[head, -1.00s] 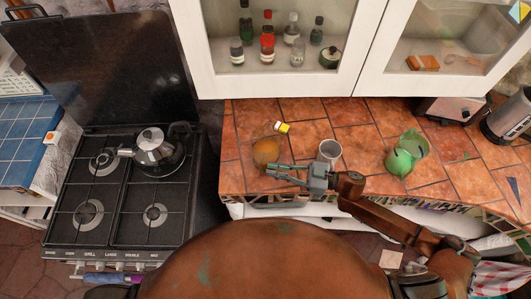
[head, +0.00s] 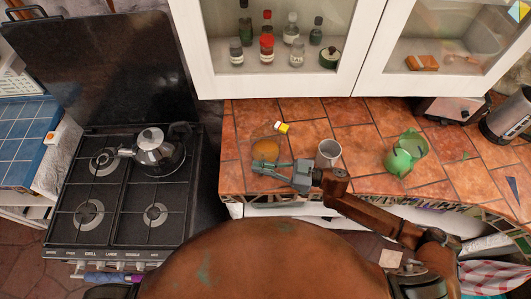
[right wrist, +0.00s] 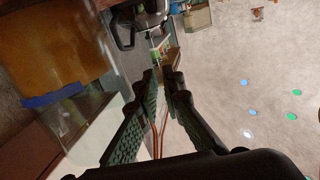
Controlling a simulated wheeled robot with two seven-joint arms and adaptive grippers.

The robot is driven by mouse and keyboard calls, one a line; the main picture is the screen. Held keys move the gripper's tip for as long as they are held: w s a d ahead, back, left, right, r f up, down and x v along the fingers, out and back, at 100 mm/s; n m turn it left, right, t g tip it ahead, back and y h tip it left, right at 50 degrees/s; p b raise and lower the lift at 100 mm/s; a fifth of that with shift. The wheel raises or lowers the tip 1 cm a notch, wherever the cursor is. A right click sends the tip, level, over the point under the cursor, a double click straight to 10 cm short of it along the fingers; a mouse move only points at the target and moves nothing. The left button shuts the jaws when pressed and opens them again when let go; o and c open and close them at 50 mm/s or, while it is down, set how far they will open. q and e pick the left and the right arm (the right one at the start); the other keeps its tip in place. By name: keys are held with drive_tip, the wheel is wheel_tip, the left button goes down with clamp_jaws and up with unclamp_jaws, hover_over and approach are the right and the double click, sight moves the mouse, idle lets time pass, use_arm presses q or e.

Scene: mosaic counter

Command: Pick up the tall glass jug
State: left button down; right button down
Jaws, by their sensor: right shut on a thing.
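The tall glass jug seems to be the clear vessel with amber contents (head: 265,148) near the counter's front edge; my right gripper partly covers it. In the right wrist view the amber contents (right wrist: 55,45) and clear glass wall fill the upper left, close beside the fingers. My right gripper (head: 262,167) reaches in from the right at the jug's near side. In the right wrist view its fingers (right wrist: 166,82) are close together, shut on part of the jug; the exact contact is hard to see. My left gripper is not in view.
A white mug (head: 328,153) stands just right of the jug, close to my right gripper. A green vessel (head: 405,155) is further right. A small yellow-and-white item (head: 283,128) lies behind the jug. A kettle (head: 154,146) sits on the stove at left. Cabinets (head: 280,84) overhang the back.

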idle(0.5)
drive_tip(key=shift+r, duration=0.15)
drive_tip(key=shift+r, duration=0.15)
drive_tip(key=shift+r, duration=0.65)
drive_tip(key=s+d+r+p, duration=0.1)
drive_tip(key=s+d+r, duration=0.3)
drive_tip(key=s+r, duration=0.7)
drive_tip(key=shift+s+r, duration=0.2)
drive_tip(key=shift+s, duration=1)
